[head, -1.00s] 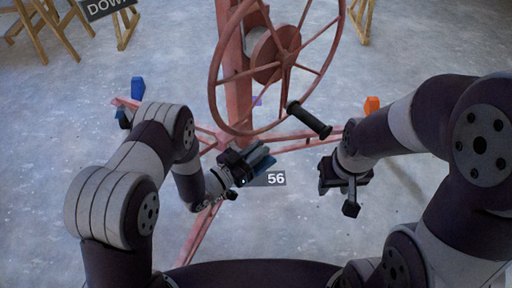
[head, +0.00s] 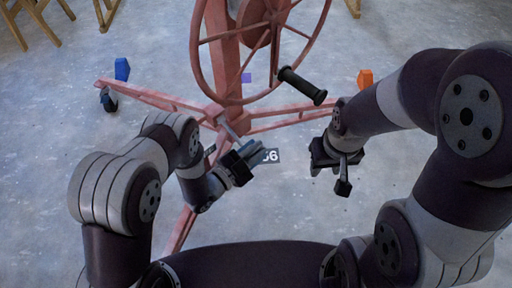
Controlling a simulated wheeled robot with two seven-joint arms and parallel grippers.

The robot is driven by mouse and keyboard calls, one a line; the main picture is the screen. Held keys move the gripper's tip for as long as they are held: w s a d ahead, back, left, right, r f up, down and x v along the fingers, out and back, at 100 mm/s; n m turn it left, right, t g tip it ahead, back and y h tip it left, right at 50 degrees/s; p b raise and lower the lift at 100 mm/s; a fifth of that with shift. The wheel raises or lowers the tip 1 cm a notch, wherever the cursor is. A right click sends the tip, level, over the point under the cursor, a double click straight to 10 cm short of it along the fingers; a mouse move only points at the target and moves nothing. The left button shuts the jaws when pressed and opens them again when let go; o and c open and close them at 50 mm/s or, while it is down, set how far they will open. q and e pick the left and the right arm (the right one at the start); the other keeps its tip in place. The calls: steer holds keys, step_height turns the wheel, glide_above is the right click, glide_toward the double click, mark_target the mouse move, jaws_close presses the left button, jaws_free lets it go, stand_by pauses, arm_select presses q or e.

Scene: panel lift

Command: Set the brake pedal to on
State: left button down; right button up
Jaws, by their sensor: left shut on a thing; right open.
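My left gripper (head: 245,158) is low in front of the foot of the red stand (head: 222,60). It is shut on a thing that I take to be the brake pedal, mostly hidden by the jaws. A thin grey bar (head: 228,127) runs from the stand's foot down to the gripper. Whether the pedal is on or off cannot be told. My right gripper (head: 341,172) is open and empty, below the black crank handle (head: 302,86).
The red handwheel (head: 262,98) stands above both grippers. Red legs spread out; a blue block (head: 122,69) sits by the left caster (head: 109,100), an orange one (head: 365,78) at the right. Wooden legs (head: 103,14) stand behind. The concrete floor between is mostly clear.

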arm_select(q)
steer(key=shift+w+a+f, duration=0.2)
steer(key=shift+f, duration=0.15)
stand_by(0.3)
steer(key=c, duration=1.2)
jaws_free()
steer(key=shift+s, duration=0.1)
steer(key=shift+s+a, duration=0.1)
steer(key=p+v, duration=0.4)
steer(key=v, duration=0.8)
steer(key=shift+a, duration=0.2)
steer(key=shift+s, duration=0.1)
